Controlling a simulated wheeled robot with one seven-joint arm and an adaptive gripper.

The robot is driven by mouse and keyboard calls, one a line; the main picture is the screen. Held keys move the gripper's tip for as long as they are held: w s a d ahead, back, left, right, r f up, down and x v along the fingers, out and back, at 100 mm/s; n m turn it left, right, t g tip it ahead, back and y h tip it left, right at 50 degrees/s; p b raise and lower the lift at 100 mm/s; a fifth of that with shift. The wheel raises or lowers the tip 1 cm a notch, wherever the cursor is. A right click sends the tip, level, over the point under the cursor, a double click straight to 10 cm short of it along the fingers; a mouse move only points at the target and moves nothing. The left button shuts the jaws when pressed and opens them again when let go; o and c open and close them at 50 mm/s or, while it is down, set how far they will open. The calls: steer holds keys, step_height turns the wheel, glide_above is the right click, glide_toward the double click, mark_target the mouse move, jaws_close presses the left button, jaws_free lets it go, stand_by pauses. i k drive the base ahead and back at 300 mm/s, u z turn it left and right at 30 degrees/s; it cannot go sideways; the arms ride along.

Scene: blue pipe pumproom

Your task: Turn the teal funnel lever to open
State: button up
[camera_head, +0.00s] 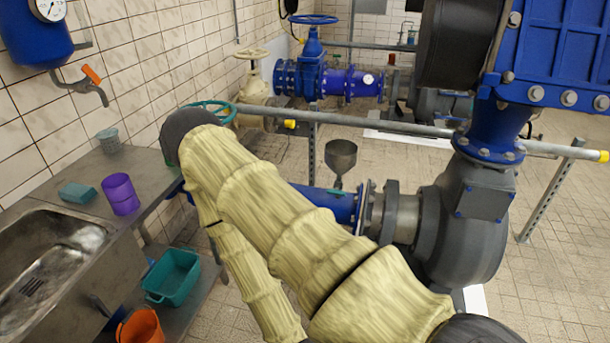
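A grey funnel (341,157) stands upright over the blue horizontal pipe in the middle of the view. A teal ring-shaped handwheel (224,105) shows just behind the dark upper end of my arm, partly hidden. My arm, in a pale yellow sleeve, reaches from the lower right to the upper left. My gripper is not visible.
A steel sink counter (135,163) on the left holds a purple cup (121,194), a teal sponge (77,193) and a grey cup (109,140). A teal bin (172,276) and an orange bucket (140,326) sit below. A grey rail (400,128) crosses behind; a pump (465,220) stands right.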

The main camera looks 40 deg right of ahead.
mark_target(337, 192)
steer(key=z, duration=0.1)
steer(key=i, duration=0.6)
steer(key=z, duration=0.9)
steer(key=i, duration=0.4)
steer(key=z, duration=0.45)
